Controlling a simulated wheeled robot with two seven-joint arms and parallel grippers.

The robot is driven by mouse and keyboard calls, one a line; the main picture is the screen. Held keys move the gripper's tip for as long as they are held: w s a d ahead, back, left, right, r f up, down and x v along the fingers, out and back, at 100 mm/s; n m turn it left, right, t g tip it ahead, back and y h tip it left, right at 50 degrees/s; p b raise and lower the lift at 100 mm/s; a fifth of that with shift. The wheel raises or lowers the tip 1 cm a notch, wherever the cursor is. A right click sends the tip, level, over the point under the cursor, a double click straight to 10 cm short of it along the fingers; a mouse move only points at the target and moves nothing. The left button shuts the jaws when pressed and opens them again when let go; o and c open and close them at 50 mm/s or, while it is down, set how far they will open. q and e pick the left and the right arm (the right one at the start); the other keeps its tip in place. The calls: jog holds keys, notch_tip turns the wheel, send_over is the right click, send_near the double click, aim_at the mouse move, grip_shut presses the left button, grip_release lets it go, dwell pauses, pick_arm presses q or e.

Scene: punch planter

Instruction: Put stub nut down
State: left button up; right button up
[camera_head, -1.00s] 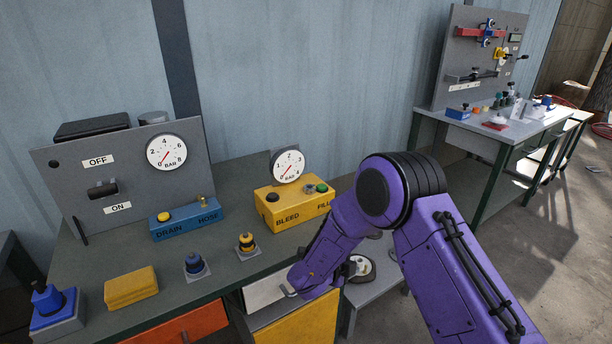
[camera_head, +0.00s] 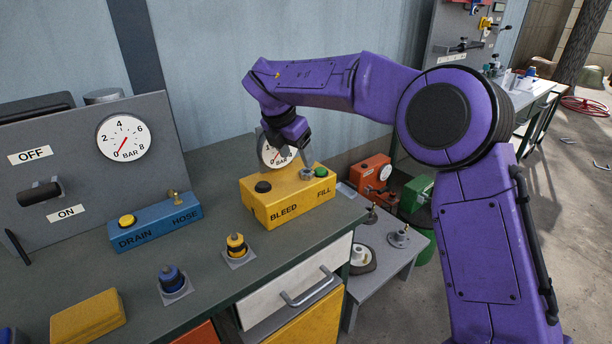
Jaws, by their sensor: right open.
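The yellow BLEED/FILL box (camera_head: 290,207) sits near the right end of the dark bench. A small grey round piece, which looks like the stub nut (camera_head: 307,175), is on top of the box beside the green button (camera_head: 321,172). My right gripper (camera_head: 303,160) points down just above this piece, its dark fingers open. Whether the fingers still touch the nut is too small to tell. The fingers partly cover the small gauge (camera_head: 274,152) behind the box. My left gripper is out of view.
A blue DRAIN/HOSE box (camera_head: 155,224), a yellow-topped fitting (camera_head: 237,248) and a blue-topped fitting (camera_head: 173,282) stand left on the bench. A yellow block (camera_head: 88,318) lies in front. A low grey side table (camera_head: 385,270) holds several small parts.

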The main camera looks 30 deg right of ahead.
aim_at(304, 179)
jog(key=x, duration=0.6)
jog(key=shift+s+d, duration=0.25)
jog(key=shift+d, duration=0.1)
jog(key=c, duration=1.2)
jog(key=shift+r, duration=0.1)
